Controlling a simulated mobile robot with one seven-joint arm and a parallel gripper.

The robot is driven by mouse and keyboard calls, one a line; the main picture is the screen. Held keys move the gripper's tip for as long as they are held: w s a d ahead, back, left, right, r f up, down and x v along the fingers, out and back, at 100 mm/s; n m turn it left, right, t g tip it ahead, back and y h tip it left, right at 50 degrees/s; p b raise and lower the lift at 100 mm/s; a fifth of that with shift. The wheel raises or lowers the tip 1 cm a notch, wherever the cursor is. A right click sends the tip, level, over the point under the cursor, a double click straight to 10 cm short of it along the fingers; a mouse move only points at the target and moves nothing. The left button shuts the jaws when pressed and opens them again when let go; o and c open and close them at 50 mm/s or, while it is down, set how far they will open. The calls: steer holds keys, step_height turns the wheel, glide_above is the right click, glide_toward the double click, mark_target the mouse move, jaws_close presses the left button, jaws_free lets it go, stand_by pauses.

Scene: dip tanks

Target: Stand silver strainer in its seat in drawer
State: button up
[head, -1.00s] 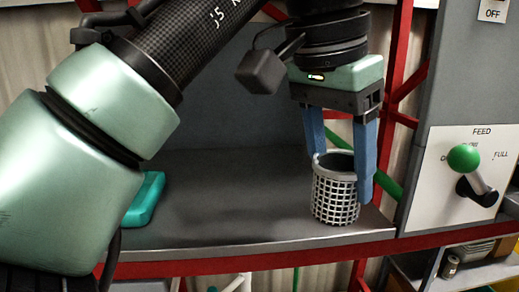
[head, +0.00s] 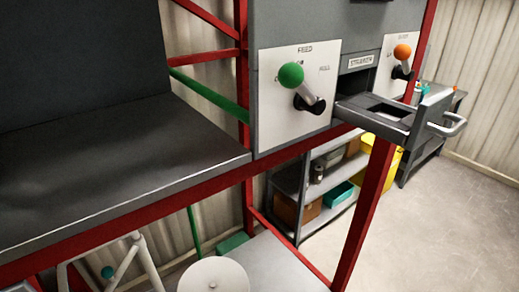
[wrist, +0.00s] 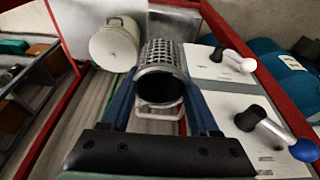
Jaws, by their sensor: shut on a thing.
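The silver strainer (wrist: 163,57) is a mesh basket with a dark open mouth. In the wrist view it sits between the blue fingers of my gripper (wrist: 160,80), which is shut on it. Neither strainer nor gripper shows in the head view. The drawer (head: 372,119) is pulled open at the right of the head view, under a label reading STRAINER (head: 361,62). A dark opening, which looks like the seat (head: 391,113), shows in its top. I cannot clearly make out the drawer in the wrist view.
A FEED panel with a green-knobbed lever (head: 291,75) stands left of the drawer, an orange-knobbed lever (head: 402,52) behind it. The drawer's handle (head: 448,126) juts right. A red post (head: 366,210) stands below. The grey shelf (head: 120,165) at left is bare. Floor at right is open.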

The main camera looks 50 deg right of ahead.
steer(key=a+f+n, duration=0.2)
steer(key=a+f, duration=0.1)
steer(key=f, duration=0.4)
steer(key=shift+a+y, duration=0.3)
steer(key=shift+y, duration=0.1)
steer(key=shift+w, duration=0.1)
